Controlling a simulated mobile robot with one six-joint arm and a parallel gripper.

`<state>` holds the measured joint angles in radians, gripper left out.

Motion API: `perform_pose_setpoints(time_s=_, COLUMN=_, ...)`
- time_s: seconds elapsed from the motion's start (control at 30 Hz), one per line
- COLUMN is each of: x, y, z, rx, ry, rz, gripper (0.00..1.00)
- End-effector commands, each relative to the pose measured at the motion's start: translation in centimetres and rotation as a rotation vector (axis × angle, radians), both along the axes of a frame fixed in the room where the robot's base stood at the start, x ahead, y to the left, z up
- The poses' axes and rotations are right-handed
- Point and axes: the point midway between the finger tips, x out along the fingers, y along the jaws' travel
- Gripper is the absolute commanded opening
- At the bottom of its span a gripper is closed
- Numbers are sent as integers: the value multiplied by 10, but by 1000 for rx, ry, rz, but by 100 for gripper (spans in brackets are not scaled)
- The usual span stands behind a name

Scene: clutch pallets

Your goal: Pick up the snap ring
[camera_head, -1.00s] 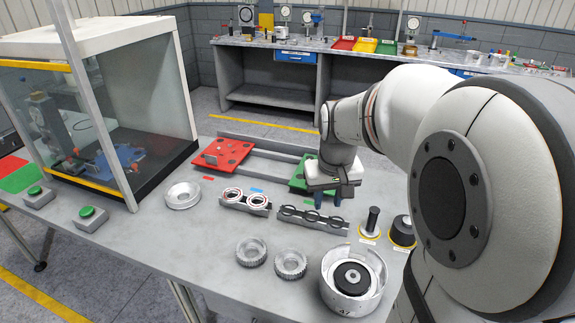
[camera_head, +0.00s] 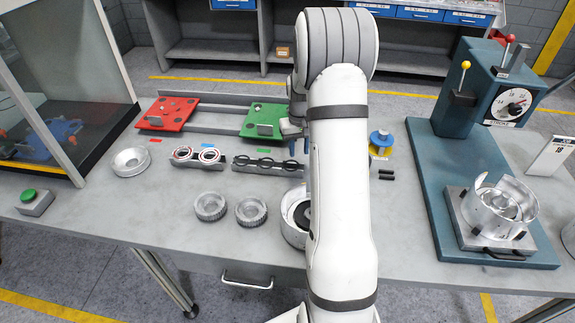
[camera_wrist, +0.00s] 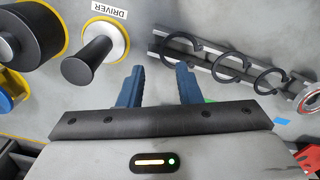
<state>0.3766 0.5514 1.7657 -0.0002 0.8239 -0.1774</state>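Three black snap rings (camera_head: 266,163) stand in a row on a dark grey slotted rail (camera_head: 242,168) in the middle of the table. In the wrist view the open-ended rings (camera_wrist: 229,82) sit along the rail (camera_wrist: 205,62) at the upper right. My gripper (camera_wrist: 159,82) has two blue fingers set apart with nothing between them. In the head view my gripper (camera_head: 300,150) is just beyond the right end of the rail, partly hidden by my arm. In the wrist view the nearest ring lies ahead of the right finger.
A black-handled driver (camera_wrist: 92,58) stands close to the left finger. A rail with two white-red rings (camera_head: 198,156) lies left of the snap rings. Two toothed metal rings (camera_head: 210,206) are in front, with a silver drum (camera_head: 293,230) beside them. A teal press (camera_head: 470,150) stands at right.

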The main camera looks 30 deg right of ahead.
Motion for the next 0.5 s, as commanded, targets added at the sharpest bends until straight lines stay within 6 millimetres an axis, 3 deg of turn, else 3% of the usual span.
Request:
perform_pose_setpoints(time_s=0.23, x=-1, y=2, z=-34, rx=2, ry=3, rz=0, gripper=31)
perform_pose_setpoints(time_s=0.5, x=0, y=1, z=-39, rx=0, ry=0, rz=-1, gripper=31)
